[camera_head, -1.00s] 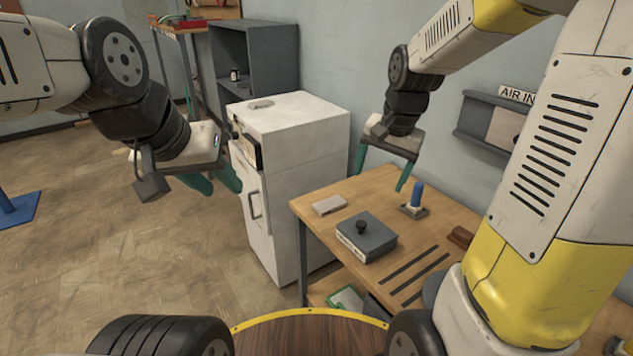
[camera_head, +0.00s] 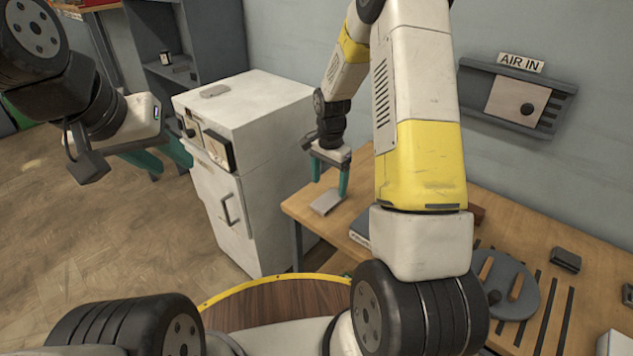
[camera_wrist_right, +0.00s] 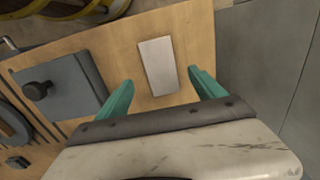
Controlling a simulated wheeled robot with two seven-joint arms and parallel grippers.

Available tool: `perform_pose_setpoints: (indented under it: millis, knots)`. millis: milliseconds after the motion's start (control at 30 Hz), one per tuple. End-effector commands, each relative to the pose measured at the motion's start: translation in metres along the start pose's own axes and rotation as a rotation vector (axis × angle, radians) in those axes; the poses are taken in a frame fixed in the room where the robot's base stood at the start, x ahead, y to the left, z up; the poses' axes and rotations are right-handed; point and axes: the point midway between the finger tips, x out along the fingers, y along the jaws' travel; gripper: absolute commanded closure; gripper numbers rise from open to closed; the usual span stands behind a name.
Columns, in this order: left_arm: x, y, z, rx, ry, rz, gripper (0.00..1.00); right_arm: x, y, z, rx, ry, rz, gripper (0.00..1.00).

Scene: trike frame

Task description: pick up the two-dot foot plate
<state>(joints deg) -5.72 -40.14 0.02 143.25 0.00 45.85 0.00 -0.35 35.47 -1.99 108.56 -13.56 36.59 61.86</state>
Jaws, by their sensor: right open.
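A small pale rectangular plate (camera_head: 326,202) lies flat near the left end of the wooden table; it also shows in the right wrist view (camera_wrist_right: 157,65). I cannot make out any dots on it, so I cannot confirm it is the two-dot foot plate. My right gripper (camera_head: 330,178) is open and points down above the plate. In the right wrist view its teal fingers (camera_wrist_right: 160,80) stand apart, with the plate seen between and beyond them, apparently untouched. My left gripper (camera_head: 162,158) is open and empty, in the air left of the white cabinet.
The white cabinet (camera_head: 245,110) stands against the table's left end. A grey box with a black knob (camera_wrist_right: 58,90) lies close to the plate. A grey round tray (camera_head: 520,290) and a black block (camera_head: 566,259) are farther right. An AIR IN panel (camera_head: 515,98) is on the wall.

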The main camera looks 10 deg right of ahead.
Motion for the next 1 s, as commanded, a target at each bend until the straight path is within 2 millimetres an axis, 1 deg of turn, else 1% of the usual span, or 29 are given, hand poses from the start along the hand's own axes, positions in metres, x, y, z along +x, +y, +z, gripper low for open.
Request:
perform_pose_setpoints:
  millis: [300,367,467,667,767,800,967,1000]
  knots:
    - [0.000,0.000,0.000,0.000,0.000,0.000,0.64,0.045,-0.001,-0.002,-0.002,-0.001,0.001,0.22]
    - [0.000,0.000,0.000,0.000,0.000,0.000,0.64,0.051,-0.001,-0.002,-0.002,-0.002,0.001,0.22]
    - [0.000,0.000,0.000,0.000,0.000,0.000,0.64,0.055,-0.002,-0.002,-0.001,0.000,-0.001,0.22]
    - [0.000,0.000,0.000,0.000,0.000,0.000,0.64,0.056,-0.002,-0.002,-0.002,0.000,-0.001,0.22]
    - [0.000,0.000,0.000,0.000,0.000,0.000,0.64,0.055,-0.002,-0.002,-0.002,0.000,-0.001,0.40]
    - [0.000,0.000,0.000,0.000,0.000,0.000,0.64,0.055,-0.002,-0.002,-0.002,0.000,-0.001,0.47]
    - [0.000,0.000,0.000,0.000,0.000,0.000,0.64,0.055,-0.002,-0.002,-0.002,0.000,-0.001,0.79]
    - [0.000,0.000,0.000,0.000,0.000,0.000,0.64,0.055,-0.002,-0.002,-0.002,0.000,-0.001,0.87]
